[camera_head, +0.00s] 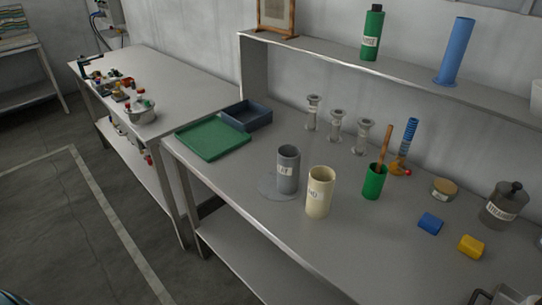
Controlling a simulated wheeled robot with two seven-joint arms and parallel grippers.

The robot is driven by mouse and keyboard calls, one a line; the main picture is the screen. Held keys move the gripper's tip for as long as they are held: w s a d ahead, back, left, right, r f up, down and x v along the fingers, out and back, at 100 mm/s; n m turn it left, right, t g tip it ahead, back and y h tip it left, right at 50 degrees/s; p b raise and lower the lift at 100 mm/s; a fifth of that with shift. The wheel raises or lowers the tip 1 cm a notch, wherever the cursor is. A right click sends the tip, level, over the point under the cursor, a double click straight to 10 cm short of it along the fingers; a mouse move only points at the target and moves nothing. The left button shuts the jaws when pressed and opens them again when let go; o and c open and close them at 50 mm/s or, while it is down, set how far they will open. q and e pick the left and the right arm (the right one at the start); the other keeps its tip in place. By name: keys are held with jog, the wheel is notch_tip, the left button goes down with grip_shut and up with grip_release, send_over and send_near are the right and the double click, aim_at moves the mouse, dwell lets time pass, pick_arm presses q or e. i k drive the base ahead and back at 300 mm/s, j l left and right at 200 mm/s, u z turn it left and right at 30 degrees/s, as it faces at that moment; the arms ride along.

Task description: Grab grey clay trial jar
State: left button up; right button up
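The grey clay trial jar (287,173) is an open, dark grey cylinder with a small white label. It stands upright on the grey workbench (235,173), on or next to a flat greyish round patch (272,189). A cream jar (319,194) with a label stands close in front of it to the right, with a small gap between them. Neither of my grippers can be made out in this view, and nothing is holding the grey jar.
A green tray (212,138) and a blue-grey bin (246,115) lie left of the jar. Several clear stands (337,127) are behind it. A green cup (374,182) with a stick is to the right. A raised shelf (330,55) runs along the back.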

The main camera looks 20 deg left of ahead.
aim_at(289, 155)
jog(key=i+j, duration=0.15)
jog(key=j, duration=0.25)
jog(key=i+j, duration=0.1)
jog(key=j, duration=0.3)
jog(key=i+j, duration=0.15)
jog(key=j, duration=0.3)
jog(key=i+j, duration=0.15)
jog(key=j, duration=0.25)
